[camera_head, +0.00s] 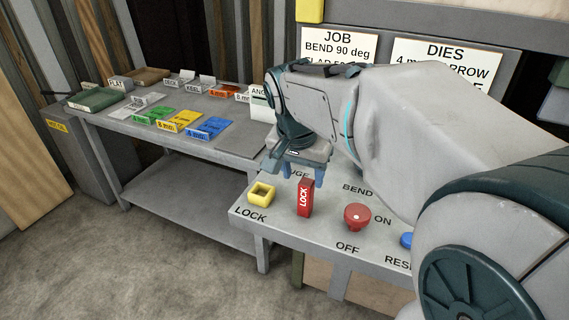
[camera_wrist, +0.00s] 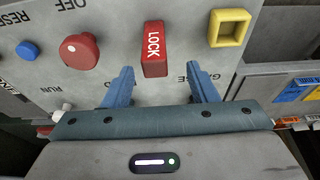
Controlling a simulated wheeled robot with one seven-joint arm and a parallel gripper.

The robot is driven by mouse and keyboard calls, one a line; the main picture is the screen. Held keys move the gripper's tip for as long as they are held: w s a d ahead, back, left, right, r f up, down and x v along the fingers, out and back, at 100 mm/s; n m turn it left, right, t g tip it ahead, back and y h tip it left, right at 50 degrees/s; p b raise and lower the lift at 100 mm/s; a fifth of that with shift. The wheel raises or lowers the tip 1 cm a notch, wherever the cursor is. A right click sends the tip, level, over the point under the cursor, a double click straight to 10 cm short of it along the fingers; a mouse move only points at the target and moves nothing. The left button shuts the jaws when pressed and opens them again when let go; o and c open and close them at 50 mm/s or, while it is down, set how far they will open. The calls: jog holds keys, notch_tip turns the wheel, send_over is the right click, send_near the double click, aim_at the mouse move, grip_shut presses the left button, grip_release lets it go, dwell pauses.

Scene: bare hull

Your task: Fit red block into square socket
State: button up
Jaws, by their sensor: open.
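The red block (camera_head: 305,198), lettered LOCK, stands upright on the grey panel; it also shows in the wrist view (camera_wrist: 154,50). The yellow square socket (camera_head: 261,194) is to its left, above the printed word LOCK. In the wrist view the socket (camera_wrist: 229,28) is at the upper right, with an empty opening. My gripper (camera_head: 303,174) is just behind and above the red block in the head view. In the wrist view my gripper (camera_wrist: 160,82) has its two blue fingers spread apart, with the block ahead of the gap between them. Nothing is held.
A red round knob (camera_head: 357,216) and a blue button (camera_head: 407,240) sit on the panel to the right of the block. A grey table (camera_head: 85,120) with coloured plates stands at the left. Signs (camera_head: 338,45) stand behind my arm.

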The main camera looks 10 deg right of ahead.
aim_at(306, 182)
jog(key=shift+d+p+x, duration=0.15)
jog(key=shift+x, duration=1.25)
jog(key=shift+d+p+x, duration=0.1)
jog(key=shift+p+x, duration=0.05)
jog(key=shift+x, duration=1.2)
jog(key=c, duration=1.1)
